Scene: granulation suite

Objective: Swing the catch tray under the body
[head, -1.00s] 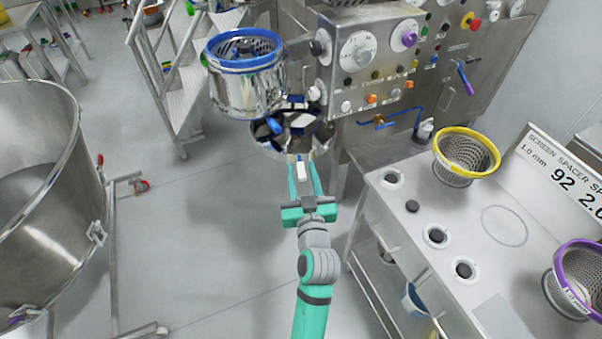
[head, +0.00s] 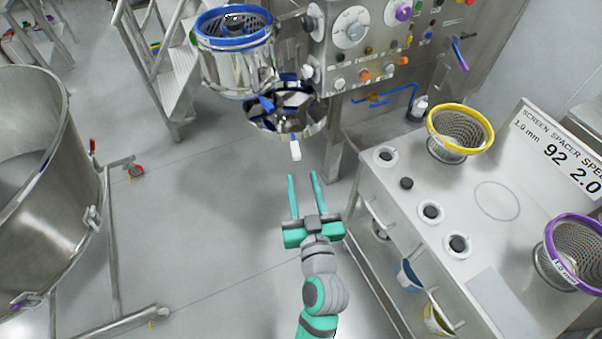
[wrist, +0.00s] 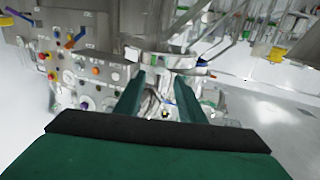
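The catch tray (head: 257,126) is a shiny round metal pan with a white handle tab (head: 295,149) at its near edge. It sits below the steel body (head: 240,75), which has a blue-ringed screen on top; from this angle it appears under the body, slightly to its right. I cannot tell if it is fully centred. My gripper (head: 304,180) is open and empty, its two green fingers apart and pointing at the tray, with a gap between the fingertips and the handle. In the wrist view the fingers (wrist: 160,82) are also apart with nothing clearly between them.
A steel control panel (head: 355,60) with knobs stands behind right. A white-topped bench (head: 465,275) with a yellow-rimmed screen (head: 460,128) and a purple-rimmed screen (head: 580,250) is at right. A large steel bowl (head: 30,200) is at left. Floor between is clear.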

